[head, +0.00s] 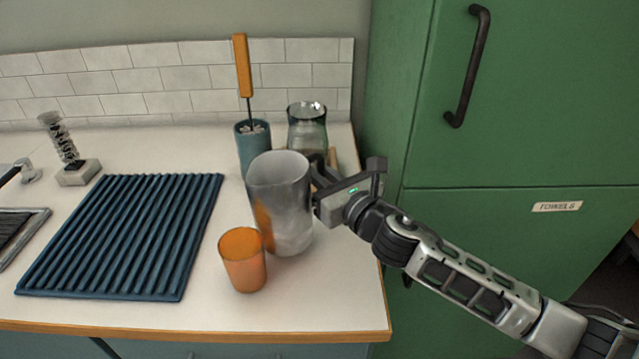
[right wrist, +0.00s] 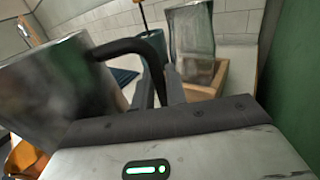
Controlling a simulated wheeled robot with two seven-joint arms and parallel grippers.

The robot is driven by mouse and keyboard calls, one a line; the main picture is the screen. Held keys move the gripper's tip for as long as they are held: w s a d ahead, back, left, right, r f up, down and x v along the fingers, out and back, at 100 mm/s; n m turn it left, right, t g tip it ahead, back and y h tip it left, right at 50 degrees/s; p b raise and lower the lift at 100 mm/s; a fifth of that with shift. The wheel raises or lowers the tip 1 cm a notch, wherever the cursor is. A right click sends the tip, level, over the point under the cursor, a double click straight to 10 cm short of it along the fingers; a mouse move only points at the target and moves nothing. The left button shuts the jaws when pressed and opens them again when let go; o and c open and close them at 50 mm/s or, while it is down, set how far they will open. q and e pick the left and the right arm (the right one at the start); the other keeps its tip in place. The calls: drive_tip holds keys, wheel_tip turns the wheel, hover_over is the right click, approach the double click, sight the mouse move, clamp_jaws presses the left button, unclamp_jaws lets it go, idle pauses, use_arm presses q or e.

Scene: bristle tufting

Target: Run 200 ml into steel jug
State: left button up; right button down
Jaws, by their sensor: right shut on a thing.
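The steel jug (head: 283,195) stands upright on the counter right of the blue ribbed mat in the head view. It also shows at the left of the right wrist view (right wrist: 50,95), with its dark handle (right wrist: 125,48) running to my fingers. My right gripper (head: 318,178) is shut on the jug's handle from the right side. Whether the jug's base touches the counter is hard to tell. The jug's inside shows no clear liquid level. A metal tap spout (head: 28,172) is partly in view at the far left. My left gripper is not in view.
An orange cup (head: 243,262) stands close in front of the jug. Behind it are a blue holder (head: 250,146) with an orange-handled brush and a glass jar (head: 307,128). The blue ribbed mat (head: 125,235) is empty. A green cabinet (head: 500,230) stands at the right.

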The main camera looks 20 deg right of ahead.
wheel_tip(320, 180, up, 14)
drive_tip(key=p, duration=0.3)
drive_tip(key=shift+r+p, duration=0.25)
drive_tip(key=shift+p, duration=0.15)
